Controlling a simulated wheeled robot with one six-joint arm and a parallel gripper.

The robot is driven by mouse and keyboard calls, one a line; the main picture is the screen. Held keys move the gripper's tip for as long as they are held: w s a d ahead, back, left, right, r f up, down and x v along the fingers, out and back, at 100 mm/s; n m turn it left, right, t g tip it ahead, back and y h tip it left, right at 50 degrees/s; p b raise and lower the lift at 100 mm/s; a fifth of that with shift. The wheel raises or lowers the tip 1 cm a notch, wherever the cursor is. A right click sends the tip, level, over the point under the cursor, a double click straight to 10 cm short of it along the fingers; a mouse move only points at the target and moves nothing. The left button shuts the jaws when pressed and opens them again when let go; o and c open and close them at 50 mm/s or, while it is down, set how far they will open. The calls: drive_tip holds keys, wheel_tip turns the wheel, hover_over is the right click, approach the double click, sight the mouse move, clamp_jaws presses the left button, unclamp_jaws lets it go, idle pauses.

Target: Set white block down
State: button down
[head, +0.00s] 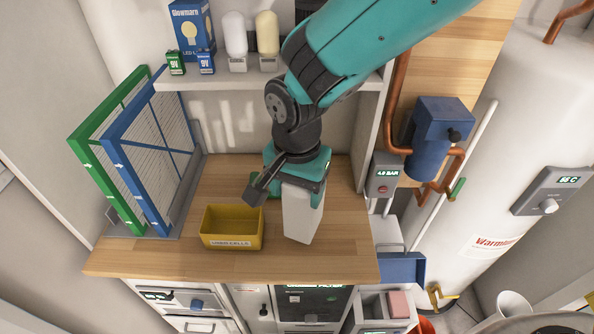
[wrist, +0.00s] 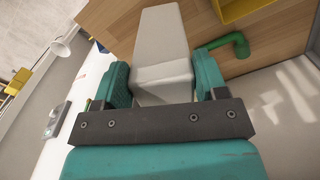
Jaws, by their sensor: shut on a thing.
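A white block (head: 299,213) is upright in my gripper (head: 300,176), over the wooden counter (head: 345,235). My gripper is shut on its upper part. In the wrist view the white block (wrist: 163,50) sits between the two teal fingers of my gripper (wrist: 163,85). The block's lower end is at or just above the counter; I cannot tell whether it touches. The block stands just right of a yellow bin (head: 232,228) labelled "USED CELLS", apart from it.
A green curved piece (wrist: 232,44) lies beside the block. Green (head: 103,155) and blue (head: 145,160) framed screens stand at the left. A shelf (head: 222,83) with boxes and bulbs is above. A blue pump unit (head: 432,130) and white tank (head: 510,120) are right. Counter right of the block is clear.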

sight(301, 222)
drive_tip(key=shift+f+p, duration=0.4)
drive_tip(key=shift+f, duration=1.5)
drive_tip(key=shift+c, duration=0.8)
unclamp_jaws()
